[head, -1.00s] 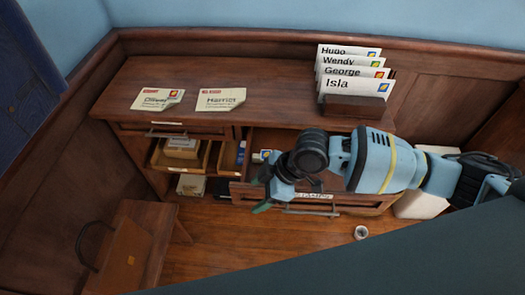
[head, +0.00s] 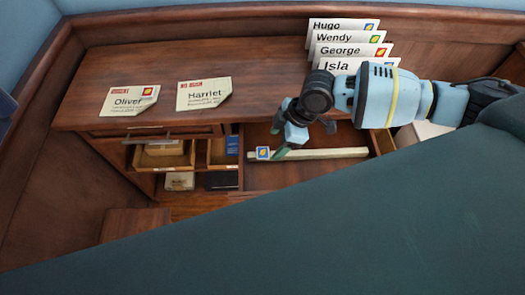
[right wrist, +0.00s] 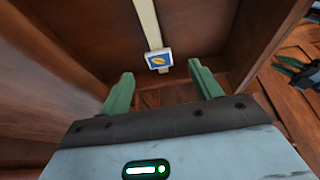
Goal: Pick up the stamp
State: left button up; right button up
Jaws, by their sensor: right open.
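The stamp (head: 263,153) is a small blue-bordered square with a yellow design. It lies in the open drawer (head: 258,179), at the left end of a pale strip (head: 322,154). In the right wrist view the stamp (right wrist: 159,60) shows just beyond and between the green fingertips. My right gripper (head: 304,140) is open over the drawer, pointing down, with one finger close to the stamp in the head view. The right wrist view also shows this gripper (right wrist: 160,74) with nothing between its fingers. My left gripper is not seen in the head view.
Letters marked Oliver (head: 130,101) and Harriet (head: 204,94) lie on the desk top (head: 150,67). Several name envelopes (head: 342,50) stand upright at the back right. Small open compartments (head: 180,161) sit left of the drawer. Drawer walls (right wrist: 68,45) stand around the gripper.

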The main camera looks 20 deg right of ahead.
aim_at(263, 153)
jog(key=shift+w+a+r+x, duration=0.1)
jog(key=shift+a+x, duration=0.05)
jog(key=shift+x, duration=0.75)
jog(key=shift+w+a+r+x, duration=0.1)
jog(key=shift+a+x, duration=0.05)
jog(key=shift+x, duration=0.75)
jog(key=shift+w+a+x, duration=0.1)
jog(key=shift+a+x, duration=0.1)
jog(key=shift+x, duration=0.7)
jog(key=shift+s, duration=0.1)
jog(key=c, duration=1)
